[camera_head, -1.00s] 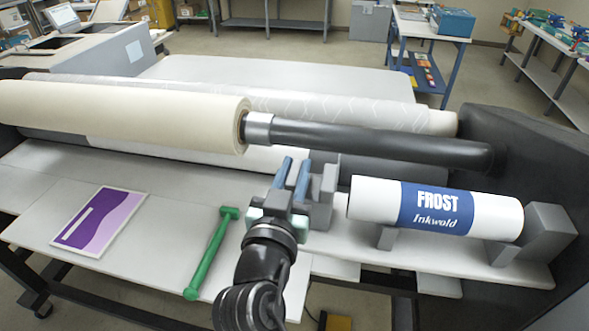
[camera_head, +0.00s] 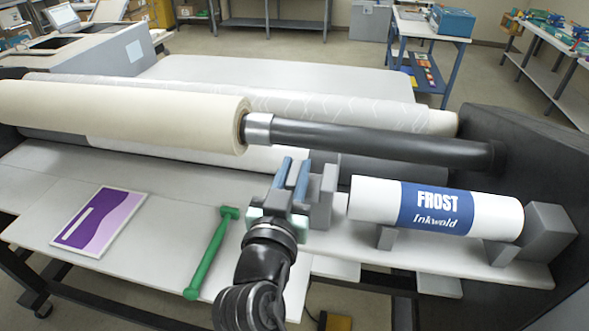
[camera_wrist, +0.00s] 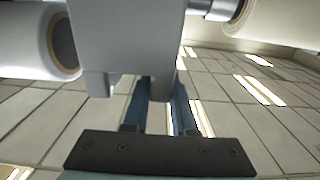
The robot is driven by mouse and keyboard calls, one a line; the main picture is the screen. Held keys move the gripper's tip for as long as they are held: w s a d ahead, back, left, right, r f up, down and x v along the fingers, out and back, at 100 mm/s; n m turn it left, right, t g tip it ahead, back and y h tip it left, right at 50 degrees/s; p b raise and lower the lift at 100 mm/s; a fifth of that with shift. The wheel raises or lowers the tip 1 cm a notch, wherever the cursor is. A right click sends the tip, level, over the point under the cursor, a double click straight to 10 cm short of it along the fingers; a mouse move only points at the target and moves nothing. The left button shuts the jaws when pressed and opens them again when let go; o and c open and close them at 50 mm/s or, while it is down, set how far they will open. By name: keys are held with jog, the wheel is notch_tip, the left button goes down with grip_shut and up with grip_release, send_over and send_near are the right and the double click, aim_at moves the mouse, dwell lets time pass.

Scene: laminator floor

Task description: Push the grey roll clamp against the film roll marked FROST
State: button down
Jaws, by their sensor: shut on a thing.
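The grey roll clamp (camera_head: 322,196) stands upright at the left end of the white film roll with the blue FROST label (camera_head: 437,208). In the head view a narrow pale stub shows between the clamp and the roll's end; I cannot tell whether they touch. My gripper (camera_head: 290,174) is at the clamp's left side, its blue fingers closed on part of it. The wrist view shows the clamp's grey body (camera_wrist: 130,40) beyond my fingers (camera_wrist: 161,105), with a roll's hollow end (camera_wrist: 62,45) close beside it. The exact grip is hidden.
The FROST roll lies on grey supports, with a grey end block (camera_head: 548,232) at its right. A large cream roll (camera_head: 120,112) on a dark shaft (camera_head: 380,142) spans behind. A green-handled tool (camera_head: 212,252) and a purple print (camera_head: 100,220) lie left of my arm.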

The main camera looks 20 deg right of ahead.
aim_at(326, 176)
jog(key=s+d, duration=0.2)
jog(key=d, duration=0.2)
jog(key=shift+s+d, duration=0.15)
jog(key=shift+s, duration=0.25)
jog(key=c, duration=1.2)
grip_release()
jog(key=shift+f, duration=0.1)
jog(key=o, duration=0.5)
jog(key=shift+s, duration=0.1)
jog(key=shift+s+a, duration=0.4)
jog(key=shift+b+v, duration=0.95)
jog(key=shift+v, duration=4.95)
